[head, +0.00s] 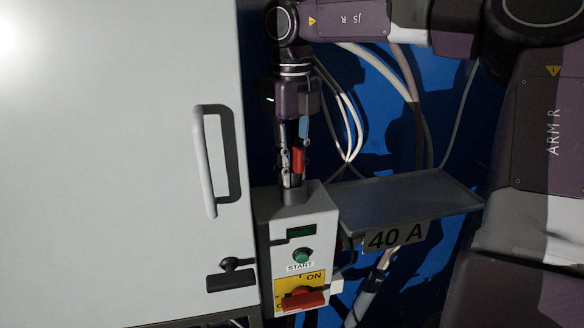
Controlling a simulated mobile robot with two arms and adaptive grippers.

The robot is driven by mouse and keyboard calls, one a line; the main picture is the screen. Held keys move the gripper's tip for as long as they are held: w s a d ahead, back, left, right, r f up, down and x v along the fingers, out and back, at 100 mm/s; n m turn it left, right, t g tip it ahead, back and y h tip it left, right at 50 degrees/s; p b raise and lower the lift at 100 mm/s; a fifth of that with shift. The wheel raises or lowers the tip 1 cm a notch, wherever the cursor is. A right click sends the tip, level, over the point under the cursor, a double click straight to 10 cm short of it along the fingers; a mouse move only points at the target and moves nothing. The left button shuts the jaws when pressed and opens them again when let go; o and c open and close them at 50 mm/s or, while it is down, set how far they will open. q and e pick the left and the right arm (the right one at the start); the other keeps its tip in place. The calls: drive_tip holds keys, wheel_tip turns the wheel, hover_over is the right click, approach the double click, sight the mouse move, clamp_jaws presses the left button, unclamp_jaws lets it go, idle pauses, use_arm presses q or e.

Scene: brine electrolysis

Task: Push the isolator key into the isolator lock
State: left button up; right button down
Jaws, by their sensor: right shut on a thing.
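My right gripper (291,178) points down over the top of the grey control box. It is shut on the isolator key (298,161), whose red part shows between the fingers. The isolator lock (294,196) appears as a grey collar on the box top, directly below the fingertips. The fingers hide the key's lower end, so I cannot tell whether it touches or enters the lock. My left gripper is not in view.
The control box (263,232) has a green START button (301,255) and a red rotary switch (303,298) on yellow. A large pale cabinet door with a handle (206,165) stands left. A grey shelf (400,200) marked 40 A juts out right. Cables hang behind.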

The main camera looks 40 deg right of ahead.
drive_tip(key=shift+s+a+f, duration=0.1)
drive_tip(key=shift+s+f, duration=0.15)
drive_tip(key=shift+f, duration=0.15)
drive_tip(key=shift+w+r+p, duration=0.1)
drive_tip(key=shift+r+p, duration=0.1)
drive_tip(key=shift+p, duration=0.2)
idle(1.4)
drive_tip(key=shift+f, duration=0.15)
idle(0.3)
drive_tip(key=c, duration=1.9)
unclamp_jaws()
drive_tip(key=shift+o, duration=1.2)
drive_tip(key=shift+f, duration=0.1)
drive_tip(key=shift+r, duration=0.25)
drive_tip(key=shift+r+p, duration=0.3)
drive_tip(key=shift+w, duration=0.15)
clamp_jaws()
